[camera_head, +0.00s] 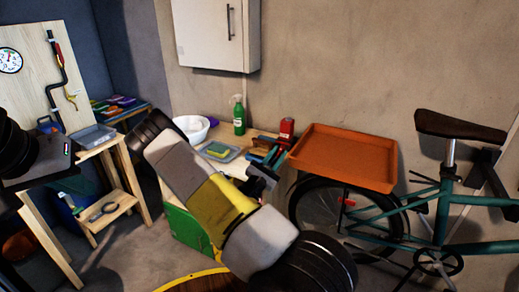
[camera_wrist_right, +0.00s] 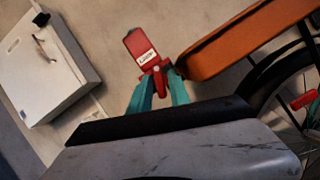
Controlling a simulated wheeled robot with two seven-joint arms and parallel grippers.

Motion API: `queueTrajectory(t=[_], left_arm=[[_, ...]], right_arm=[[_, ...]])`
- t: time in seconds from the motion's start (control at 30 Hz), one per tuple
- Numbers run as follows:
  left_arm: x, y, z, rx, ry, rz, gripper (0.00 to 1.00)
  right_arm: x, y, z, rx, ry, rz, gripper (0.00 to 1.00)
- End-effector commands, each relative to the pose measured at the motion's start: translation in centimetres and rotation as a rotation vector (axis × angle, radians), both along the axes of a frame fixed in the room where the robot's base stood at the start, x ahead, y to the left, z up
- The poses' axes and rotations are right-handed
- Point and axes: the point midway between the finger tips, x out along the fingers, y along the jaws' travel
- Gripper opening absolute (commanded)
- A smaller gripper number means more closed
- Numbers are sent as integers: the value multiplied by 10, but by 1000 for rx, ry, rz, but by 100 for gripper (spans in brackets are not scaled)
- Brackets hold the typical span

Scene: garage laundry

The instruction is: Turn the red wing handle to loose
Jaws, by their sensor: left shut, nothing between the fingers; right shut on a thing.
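The red wing handle (camera_wrist_right: 156,75) sits at the lower end of a red block (camera_wrist_right: 141,45) with a white label in the right wrist view. My right gripper (camera_wrist_right: 159,84) has its teal fingers closed on the handle from both sides, hiding part of it. In the head view the red block (camera_head: 287,127) stands at the back of the bench, with my right gripper (camera_head: 275,153) at its front. My left gripper (camera_head: 72,207) is low at the left, partly hidden by my dark arm. It is shut and empty, away from the handle.
An orange tray (camera_head: 343,157) lies close to the right of the red block, above a teal bicycle (camera_head: 440,220). A white cabinet (camera_head: 215,35) hangs above.

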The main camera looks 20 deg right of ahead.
Motion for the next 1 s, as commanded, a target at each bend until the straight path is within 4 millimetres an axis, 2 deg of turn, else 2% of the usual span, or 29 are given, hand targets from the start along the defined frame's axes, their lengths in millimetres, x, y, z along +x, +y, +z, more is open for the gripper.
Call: queueTrajectory(t=[0.43,1.0], left_arm=[[0,0,0,0,0,0,0],[0,0,0,0,0,0,0]], right_arm=[[-2,-1,-1,-216,256,2,0],[-2,-1,-1,-288,340,1,0]])
